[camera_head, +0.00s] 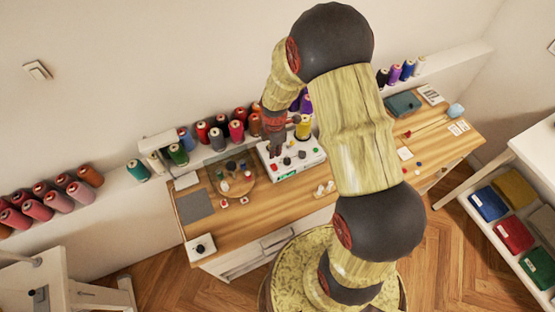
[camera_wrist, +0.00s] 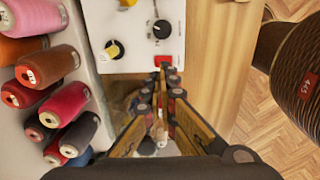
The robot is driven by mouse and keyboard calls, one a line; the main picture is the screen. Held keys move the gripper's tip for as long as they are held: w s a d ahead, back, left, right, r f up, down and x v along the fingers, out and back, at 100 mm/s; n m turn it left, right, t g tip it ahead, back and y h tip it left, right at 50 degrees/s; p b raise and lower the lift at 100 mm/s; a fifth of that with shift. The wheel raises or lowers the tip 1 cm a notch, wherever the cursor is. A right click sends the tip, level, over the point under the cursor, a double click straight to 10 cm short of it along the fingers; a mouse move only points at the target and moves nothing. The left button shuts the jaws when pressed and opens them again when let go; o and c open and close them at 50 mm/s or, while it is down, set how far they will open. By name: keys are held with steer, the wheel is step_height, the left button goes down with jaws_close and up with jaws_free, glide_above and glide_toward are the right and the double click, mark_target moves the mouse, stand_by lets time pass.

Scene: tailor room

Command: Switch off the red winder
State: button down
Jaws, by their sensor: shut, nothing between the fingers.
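A white winder unit (camera_head: 310,166) stands on the wooden table, with several coloured and dark knobs on its top and a yellow spool (camera_head: 303,128) at its back. In the wrist view its white panel (camera_wrist: 128,62) carries a black knob (camera_wrist: 162,29), a yellow spool (camera_wrist: 112,50) and a red square (camera_wrist: 161,60) at the near edge. My gripper (camera_wrist: 167,72) is shut and empty, its tips right by the red square. I cannot tell whether they touch it. In the head view my gripper (camera_head: 275,148) is over the unit's left end, partly hiding it.
Thread spools (camera_wrist: 47,66) crowd a ledge beside the unit. The wooden table (camera_head: 245,222) has bare room in front. A bin rack (camera_head: 515,230) stands at right.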

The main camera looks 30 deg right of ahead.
steer(key=shift+w+r, duration=0.15)
steer(key=shift+r, duration=1.35)
steer(key=shift+w+r, duration=0.1)
steer(key=shift+r, duration=1.35)
